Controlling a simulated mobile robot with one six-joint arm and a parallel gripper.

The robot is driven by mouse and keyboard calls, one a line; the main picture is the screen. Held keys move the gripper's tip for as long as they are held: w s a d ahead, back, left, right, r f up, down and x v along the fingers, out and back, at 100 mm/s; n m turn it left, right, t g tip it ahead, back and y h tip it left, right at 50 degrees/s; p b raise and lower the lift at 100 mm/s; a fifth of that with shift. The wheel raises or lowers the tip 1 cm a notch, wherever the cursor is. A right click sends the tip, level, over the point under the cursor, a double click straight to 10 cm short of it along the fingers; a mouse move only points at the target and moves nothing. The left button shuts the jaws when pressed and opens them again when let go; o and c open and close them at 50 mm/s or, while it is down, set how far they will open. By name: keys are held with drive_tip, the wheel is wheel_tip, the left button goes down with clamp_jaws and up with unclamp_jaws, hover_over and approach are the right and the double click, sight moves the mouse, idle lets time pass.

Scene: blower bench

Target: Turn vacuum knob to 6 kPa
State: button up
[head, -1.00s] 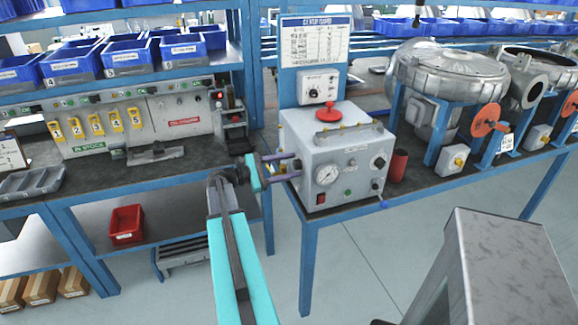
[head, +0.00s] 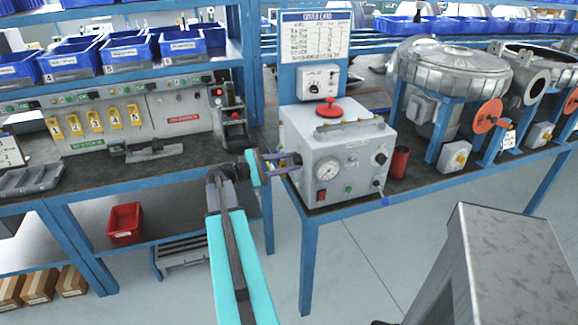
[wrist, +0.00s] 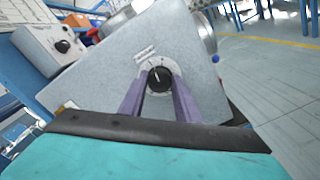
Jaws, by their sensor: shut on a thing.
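The vacuum knob (wrist: 160,79) is a black round knob on a pale dial plate, on a side face of the grey control box (head: 325,145). In the wrist view a short white mark shows on it, pointing roughly up; the scale is too small to read. My gripper (wrist: 159,90) is shut on the knob, with one purple finger on each side.
A red handle (head: 329,108) sits on top of the box. A card board (head: 315,38) and a small knob panel (head: 318,82) stand behind it. A red cylinder (head: 399,162) and a metal blower (head: 450,72) are to the right. The floor in front is clear.

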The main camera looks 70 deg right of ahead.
drive_tip(key=m+b, duration=0.3)
drive_tip(key=b, duration=0.1)
drive_tip(key=shift+f+m, duration=0.2)
drive_tip(key=shift+m, duration=0.2)
drive_tip(key=shift+r+m+b, duration=0.15)
drive_tip(key=shift+m+b, duration=0.95)
drive_tip(key=o, duration=1.1)
drive_tip(key=shift+w+a, duration=0.1)
drive_tip(key=b+v, duration=0.1)
drive_tip(key=v, duration=1.2)
drive_tip(key=shift+w+a, duration=0.15)
drive_tip(key=shift+a, duration=0.05)
